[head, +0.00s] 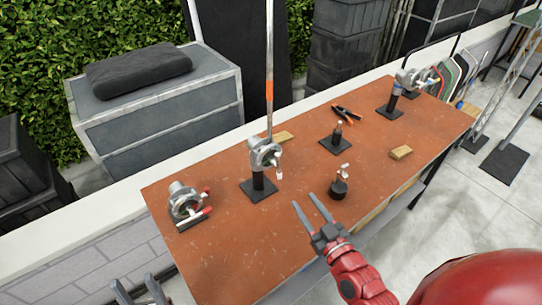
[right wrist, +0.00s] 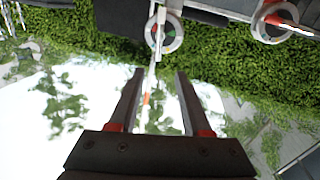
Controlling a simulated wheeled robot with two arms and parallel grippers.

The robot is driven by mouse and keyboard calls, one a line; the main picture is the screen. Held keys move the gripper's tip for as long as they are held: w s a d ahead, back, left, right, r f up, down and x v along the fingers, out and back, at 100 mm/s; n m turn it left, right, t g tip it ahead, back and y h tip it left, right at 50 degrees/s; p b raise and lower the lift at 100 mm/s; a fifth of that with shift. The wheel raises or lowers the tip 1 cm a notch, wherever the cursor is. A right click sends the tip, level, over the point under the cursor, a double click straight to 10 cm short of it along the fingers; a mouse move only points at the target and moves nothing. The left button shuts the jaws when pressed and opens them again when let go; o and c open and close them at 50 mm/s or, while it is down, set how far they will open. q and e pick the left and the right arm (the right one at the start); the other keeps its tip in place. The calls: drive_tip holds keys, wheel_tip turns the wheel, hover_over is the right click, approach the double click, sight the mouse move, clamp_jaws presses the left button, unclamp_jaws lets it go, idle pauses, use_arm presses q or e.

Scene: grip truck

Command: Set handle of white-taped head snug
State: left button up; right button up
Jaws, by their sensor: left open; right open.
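A silver grip head (head: 263,154) stands on a black post and square base at the table's middle left. It clamps a tall upright rod (head: 269,70) with an orange band, and a pale handle (head: 279,171) sticks out at its lower right. I cannot make out white tape for sure. A second head (head: 406,78) stands at the far right on a post with a bluish band. A third head (head: 184,203) with red handle parts lies at the left. My right gripper (head: 309,210) is open and empty over the front edge. My left gripper (head: 140,292) is open at the bottom left, off the table.
The orange-brown table (head: 220,240) also holds a small black-based fitting (head: 338,188), another fitting on a square plate (head: 336,138), a black-and-orange clamp (head: 345,113) and wood blocks (head: 401,152). The front middle of the top is clear. A low wall and hedge stand behind.

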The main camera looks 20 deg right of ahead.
drive_tip(key=b, duration=1.1)
approach(279, 164)
drive_tip(key=w, duration=0.3)
drive_tip(key=w+a, duration=0.1)
drive_tip(key=w, duration=0.1)
drive_tip(key=shift+f, duration=0.3)
drive_tip(key=shift+w+a+r+p, duration=0.1)
drive_tip(key=shift+w+r+p, duration=0.2)
drive_tip(key=shift+w+p, duration=0.15)
drive_tip(key=shift+w+a+r+p, duration=0.1)
drive_tip(key=shift+w+r+p, duration=0.15)
drive_tip(key=shift+w+p, duration=0.25)
drive_tip(key=w, duration=0.3)
drive_tip(key=shift+a+f+p, duration=0.1)
drive_tip(key=shift+f+p, duration=0.05)
drive_tip(key=shift+p, duration=0.25)
drive_tip(key=shift+w+f, duration=0.1)
drive_tip(key=shift+w, duration=0.3)
clamp_jaws()
